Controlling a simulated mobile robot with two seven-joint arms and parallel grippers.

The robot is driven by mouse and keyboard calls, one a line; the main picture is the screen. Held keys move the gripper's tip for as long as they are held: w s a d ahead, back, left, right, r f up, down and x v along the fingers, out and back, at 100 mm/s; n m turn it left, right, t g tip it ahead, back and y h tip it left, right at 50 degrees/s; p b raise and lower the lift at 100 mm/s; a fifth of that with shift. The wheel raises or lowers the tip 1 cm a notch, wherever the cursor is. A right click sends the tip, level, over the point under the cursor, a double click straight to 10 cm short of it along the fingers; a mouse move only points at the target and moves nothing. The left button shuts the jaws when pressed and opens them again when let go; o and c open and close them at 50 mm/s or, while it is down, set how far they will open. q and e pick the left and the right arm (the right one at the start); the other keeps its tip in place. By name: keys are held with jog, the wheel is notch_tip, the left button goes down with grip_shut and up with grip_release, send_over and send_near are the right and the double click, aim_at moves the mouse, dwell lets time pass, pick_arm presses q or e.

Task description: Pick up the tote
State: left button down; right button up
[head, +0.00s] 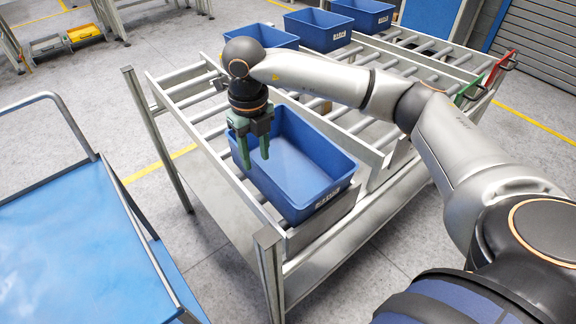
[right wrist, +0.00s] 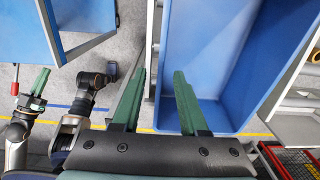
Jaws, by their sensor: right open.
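A blue open tote (head: 318,150) with a white label on its near end sits on the near end of the roller rack. It looks empty. My right gripper (head: 256,161) points down at the tote's left long side, open and holding nothing. In the right wrist view, the two green fingers of the right gripper (right wrist: 159,75) are apart, with the left wall of the tote (right wrist: 208,50) running between them. I cannot tell whether they touch the wall. My left gripper (right wrist: 34,88) shows only small in the right wrist view.
Several more blue totes (head: 318,30) stand at the back of the roller rack (head: 186,84). A cart with a blue top (head: 75,235) and grey rail stands at the left, with a strip of floor between. Grey rack posts (head: 268,262) stand at the near corner.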

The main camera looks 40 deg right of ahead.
aim_at(258, 175)
jog(key=f, duration=0.7)
jog(key=shift+w+d+f+p, duration=0.2)
jog(key=shift+f+p, duration=0.1)
jog(key=shift+p, duration=0.1)
grip_shut()
jog(key=shift+a, duration=0.1)
dwell(0.9)
